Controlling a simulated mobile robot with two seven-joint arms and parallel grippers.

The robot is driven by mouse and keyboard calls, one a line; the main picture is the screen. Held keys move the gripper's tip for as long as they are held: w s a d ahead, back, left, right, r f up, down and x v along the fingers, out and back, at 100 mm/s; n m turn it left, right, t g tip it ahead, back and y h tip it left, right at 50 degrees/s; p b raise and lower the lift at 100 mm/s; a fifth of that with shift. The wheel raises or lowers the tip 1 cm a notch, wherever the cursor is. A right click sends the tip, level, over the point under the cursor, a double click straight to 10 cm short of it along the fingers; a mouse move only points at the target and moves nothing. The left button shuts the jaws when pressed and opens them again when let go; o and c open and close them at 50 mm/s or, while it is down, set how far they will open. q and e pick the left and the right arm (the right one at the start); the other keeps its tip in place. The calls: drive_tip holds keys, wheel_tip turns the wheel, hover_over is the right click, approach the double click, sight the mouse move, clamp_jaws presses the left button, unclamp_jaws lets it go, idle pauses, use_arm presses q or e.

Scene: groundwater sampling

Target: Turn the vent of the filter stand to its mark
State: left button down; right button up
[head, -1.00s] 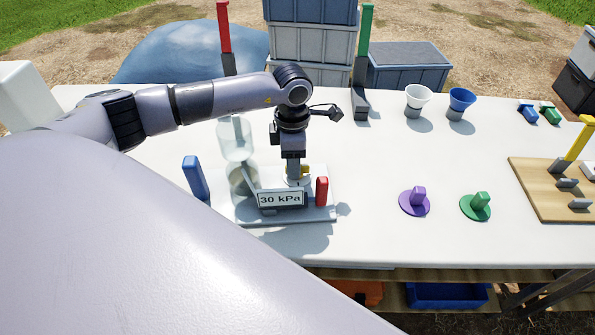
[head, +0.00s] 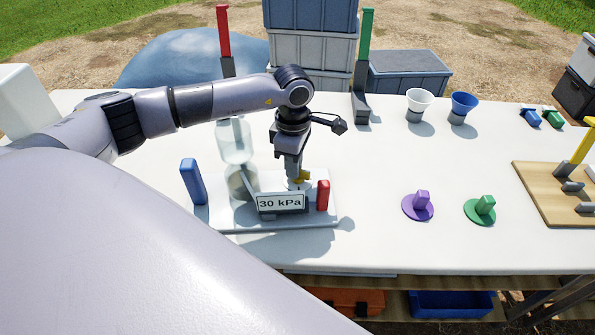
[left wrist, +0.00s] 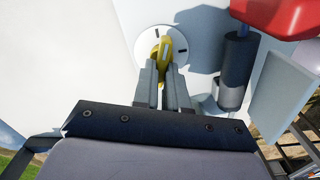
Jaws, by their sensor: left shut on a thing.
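The filter stand (head: 222,219) is a pale plate on the table with a clear vessel (head: 235,145), a blue handle (head: 193,181), a red handle (head: 323,195) and a sign (head: 281,202) reading "30 kPa". Its vent is a yellow lever (head: 304,175), partly hidden by my gripper in the head view. In the left wrist view the vent (left wrist: 165,46) sits on a round white dial (left wrist: 146,42) with dark marks. My left gripper (left wrist: 164,66) is shut on the yellow lever, pointing down. My right gripper is not in view.
Tall red (head: 225,35) and green (head: 365,50) handles stand behind the stand. White (head: 418,100) and blue (head: 462,103) cups stand back right. Purple (head: 419,203) and green (head: 481,209) knobbed discs lie right; the table between is clear. A wooden board (head: 540,185) is far right.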

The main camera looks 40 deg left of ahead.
use_arm(q)
drive_tip(key=m+b, duration=0.1)
drive_tip(key=m, duration=0.3)
drive_tip(key=m+b, duration=0.1)
drive_tip(key=m, duration=0.1)
drive_tip(key=shift+w+f+m+b, duration=0.15)
drive_tip(key=shift+w+m+b, duration=0.1)
drive_tip(key=shift+m+b, duration=0.15)
drive_tip(key=m+b, duration=0.1)
drive_tip(key=m, duration=0.2)
drive_tip(key=shift+w, duration=0.15)
drive_tip(key=m+b, duration=0.1)
drive_tip(key=m, duration=0.2)
drive_tip(key=shift+w+m, duration=0.1)
drive_tip(key=shift+m, duration=0.3)
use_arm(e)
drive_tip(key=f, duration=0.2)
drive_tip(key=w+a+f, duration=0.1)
use_arm(q)
drive_tip(key=c, duration=1.1)
unclamp_jaws()
